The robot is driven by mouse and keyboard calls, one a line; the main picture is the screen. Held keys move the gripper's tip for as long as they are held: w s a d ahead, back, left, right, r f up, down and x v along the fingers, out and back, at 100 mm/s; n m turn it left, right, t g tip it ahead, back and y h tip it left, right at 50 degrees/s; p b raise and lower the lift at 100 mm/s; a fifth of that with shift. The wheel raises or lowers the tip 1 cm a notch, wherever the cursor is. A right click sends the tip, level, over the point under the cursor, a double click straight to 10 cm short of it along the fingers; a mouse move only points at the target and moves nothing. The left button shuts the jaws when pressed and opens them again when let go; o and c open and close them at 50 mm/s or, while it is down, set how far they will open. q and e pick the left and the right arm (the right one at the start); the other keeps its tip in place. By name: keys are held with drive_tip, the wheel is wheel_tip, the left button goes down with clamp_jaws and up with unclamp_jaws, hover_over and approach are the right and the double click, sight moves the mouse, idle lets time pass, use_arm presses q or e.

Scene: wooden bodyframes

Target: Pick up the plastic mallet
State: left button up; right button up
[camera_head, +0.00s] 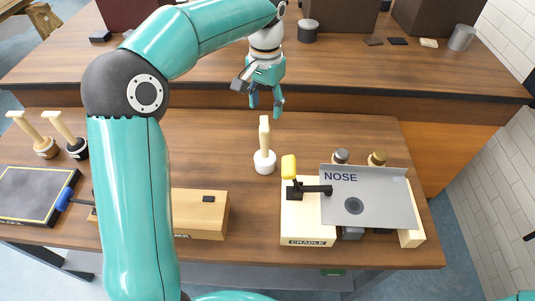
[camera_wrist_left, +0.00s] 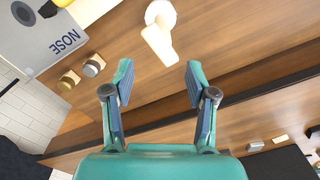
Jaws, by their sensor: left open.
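The plastic mallet, as I take it, is the one with a white head and a pale handle (camera_head: 264,138). It stands on its head on the wooden table, handle up. In the left wrist view its handle (camera_wrist_left: 158,45) points toward the space between the fingers, beyond the tips. My left gripper (camera_head: 266,103) is open and empty, above and behind the mallet and apart from it. It also shows open in the wrist view (camera_wrist_left: 159,74). My right gripper is not in view.
The cradle (camera_head: 308,225) with the grey NOSE plate (camera_head: 388,207) and a yellow-handled clamp (camera_head: 289,167) stands right of the mallet. A wooden block (camera_head: 205,217) lies to the left. Two other mallets (camera_head: 45,147) (camera_head: 77,147) stand far left. A second table (camera_head: 350,72) is behind.

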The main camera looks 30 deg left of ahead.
sight(263, 125)
use_arm(q)
drive_tip(key=f, duration=0.6)
drive_tip(key=shift+s+a+f, duration=0.25)
drive_tip(key=shift+a+f, duration=0.1)
drive_tip(key=shift+w+d+f+p, duration=0.1)
drive_tip(key=shift+d+f+p, duration=0.1)
drive_tip(key=shift+f, duration=1.4)
drive_tip(key=shift+w+d+f+p, duration=0.1)
drive_tip(key=shift+f+p, duration=0.1)
drive_tip(key=shift+f, duration=1.4)
clamp_jaws()
